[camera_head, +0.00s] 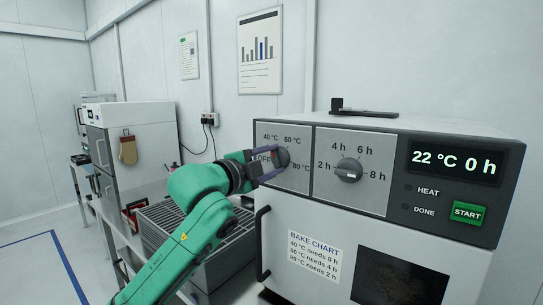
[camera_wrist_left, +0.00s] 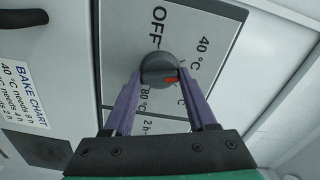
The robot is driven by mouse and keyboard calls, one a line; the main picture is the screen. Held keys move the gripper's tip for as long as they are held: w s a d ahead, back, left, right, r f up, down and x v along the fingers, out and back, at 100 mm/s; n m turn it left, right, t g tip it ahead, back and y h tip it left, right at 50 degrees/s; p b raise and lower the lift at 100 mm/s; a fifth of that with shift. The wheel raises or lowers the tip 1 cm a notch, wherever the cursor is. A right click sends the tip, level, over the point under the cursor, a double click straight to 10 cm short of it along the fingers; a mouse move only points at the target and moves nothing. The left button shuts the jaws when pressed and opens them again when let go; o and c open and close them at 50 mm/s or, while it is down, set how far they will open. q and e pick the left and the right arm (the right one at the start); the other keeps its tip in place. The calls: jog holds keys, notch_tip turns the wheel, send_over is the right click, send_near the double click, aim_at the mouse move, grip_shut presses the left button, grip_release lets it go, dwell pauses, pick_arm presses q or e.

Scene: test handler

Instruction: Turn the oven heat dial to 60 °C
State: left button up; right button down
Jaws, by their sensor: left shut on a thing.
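The oven's heat dial (camera_head: 283,157) is a dark round knob on the left grey panel, ringed by OFF, 40 °C, 60 °C and 80 °C. My left gripper (camera_head: 278,161) is shut on it, with its purple fingers on either side of the knob. In the left wrist view, the dial (camera_wrist_left: 160,66) sits between the fingertips (camera_wrist_left: 160,80), and its red mark faces the picture's right, on the side of the partly hidden 60 °C label. The exact setting is hard to tell. The oven display (camera_head: 455,160) reads 22 °C 0 h. My right gripper is not in view.
The time dial (camera_head: 348,170) is on the panel to the right, with the green START button (camera_head: 467,213) farther right. A bake chart (camera_head: 315,256) is on the oven front beside a black door handle (camera_head: 262,243). A wire rack (camera_head: 165,222) stands left, below my left arm.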

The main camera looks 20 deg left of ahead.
pick_arm(q)
jog(key=m+p, duration=0.4)
jog(key=m, duration=0.2)
jog(key=shift+r+p, duration=0.1)
jog(key=shift+p, duration=0.3)
jog(key=m+p, duration=0.2)
jog(key=m, duration=0.1)
jog(key=shift+f+m+p, duration=0.25)
jog(key=shift+m+p, duration=0.2)
jog(key=shift+m, duration=0.05)
jog(key=shift+f, duration=0.1)
jog(key=shift+d, duration=0.1)
jog(key=o, duration=1.2)
jog(key=shift+o, duration=0.8)
